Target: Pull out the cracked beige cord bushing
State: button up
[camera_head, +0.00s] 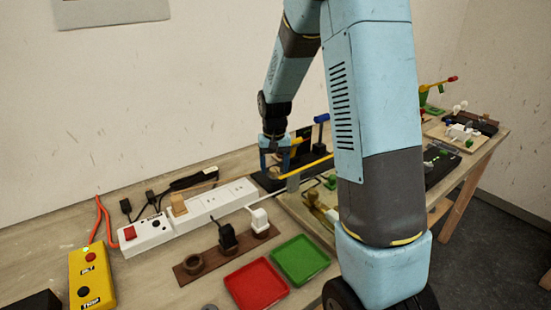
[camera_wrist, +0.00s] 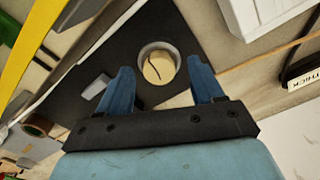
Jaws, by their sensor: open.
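The beige cord bushing (camera_wrist: 158,67) sits in a round grey collar on a black plate (camera_wrist: 110,50) in the wrist view. A dark, curved crack runs across its face. My gripper (camera_wrist: 161,64) is open, with one blue finger on each side of the collar. Both fingers look apart from the bushing, though their height above it is hard to judge. In the head view my gripper (camera_head: 276,150) is low over the dark plate at the back of the bench. The bushing cannot be made out clearly there.
A yellow bar (camera_head: 305,167) passes close to my gripper. A white power strip (camera_head: 202,210) lies to the left. A red tray (camera_head: 257,285), a green tray (camera_head: 300,260) and a brown plug rack (camera_head: 210,262) are in front. A yellow tester (camera_head: 92,275) is at far left.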

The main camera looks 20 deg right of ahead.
aim_at(275, 169)
jog(key=shift+f, duration=0.1)
jog(key=shift+c, duration=0.2)
grip_shut()
dwell(0.8)
jog(key=shift+r, duration=0.75)
dwell(0.4)
jog(key=shift+s+r, duration=0.1)
jog(key=shift+r, duration=2.15)
